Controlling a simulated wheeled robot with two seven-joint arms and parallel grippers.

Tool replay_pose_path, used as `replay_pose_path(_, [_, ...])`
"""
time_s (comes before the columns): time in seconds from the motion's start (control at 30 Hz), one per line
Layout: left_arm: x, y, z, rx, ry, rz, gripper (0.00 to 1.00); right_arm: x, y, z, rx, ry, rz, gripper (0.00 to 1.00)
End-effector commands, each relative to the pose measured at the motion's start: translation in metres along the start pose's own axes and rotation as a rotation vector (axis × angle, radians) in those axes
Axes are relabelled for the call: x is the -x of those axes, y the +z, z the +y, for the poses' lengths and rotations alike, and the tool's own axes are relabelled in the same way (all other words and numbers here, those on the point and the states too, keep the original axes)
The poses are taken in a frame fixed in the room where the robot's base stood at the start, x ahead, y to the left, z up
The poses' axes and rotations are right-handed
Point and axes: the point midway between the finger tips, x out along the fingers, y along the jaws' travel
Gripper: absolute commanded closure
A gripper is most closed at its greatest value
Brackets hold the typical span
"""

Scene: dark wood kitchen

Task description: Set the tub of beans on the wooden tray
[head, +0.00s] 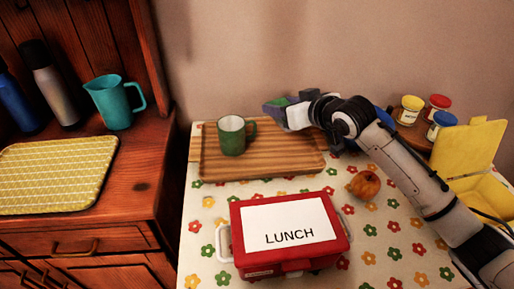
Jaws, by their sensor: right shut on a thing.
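The wooden tray (215,168) lies at the back of the flower-patterned table, with a green mug (232,137) standing on its left part. My right gripper (284,109) is over the tray's back right part, its arm coming in from the right. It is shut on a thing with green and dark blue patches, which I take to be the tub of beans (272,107). The gripper hides most of it, so I cannot tell if it touches the tray. My left gripper is out of view.
A red lunch box (288,264) stands in front of the tray. An orange-brown round fruit (365,185) sits right of the tray. Several lidded jars (408,112) and a yellow open box (470,150) are at the right. A teal jug (116,103) stands on the left cabinet.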

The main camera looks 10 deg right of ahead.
Motion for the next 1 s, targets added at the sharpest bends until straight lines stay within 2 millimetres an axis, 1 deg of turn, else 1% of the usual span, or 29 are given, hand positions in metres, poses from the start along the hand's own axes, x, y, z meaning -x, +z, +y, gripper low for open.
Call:
replay_pose_path(0.03, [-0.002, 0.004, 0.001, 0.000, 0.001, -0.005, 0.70, -0.004, 0.003, 0.004, 0.000, 0.002, 0.000, 0.90])
replay_pose_path(0.13, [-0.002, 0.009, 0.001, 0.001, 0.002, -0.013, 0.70, -0.010, 0.012, 0.007, -0.002, 0.003, -0.002, 0.90])
replay_pose_path(0.3, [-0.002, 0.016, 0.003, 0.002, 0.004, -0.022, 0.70, -0.022, 0.039, 0.008, -0.002, 0.003, -0.003, 0.90])
replay_pose_path(0.47, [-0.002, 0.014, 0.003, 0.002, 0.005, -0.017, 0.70, -0.029, 0.053, 0.008, -0.002, 0.003, -0.001, 0.90])
replay_pose_path(0.7, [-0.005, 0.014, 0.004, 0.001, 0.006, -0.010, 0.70, -0.044, 0.087, 0.008, -0.001, 0.003, -0.003, 0.90])
replay_pose_path(0.83, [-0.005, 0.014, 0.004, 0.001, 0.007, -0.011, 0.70, -0.048, 0.095, 0.007, 0.000, 0.002, 0.000, 0.90])
replay_pose_path(1.0, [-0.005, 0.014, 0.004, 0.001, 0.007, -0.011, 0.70, -0.048, 0.096, 0.007, 0.000, 0.002, 0.000, 0.90])
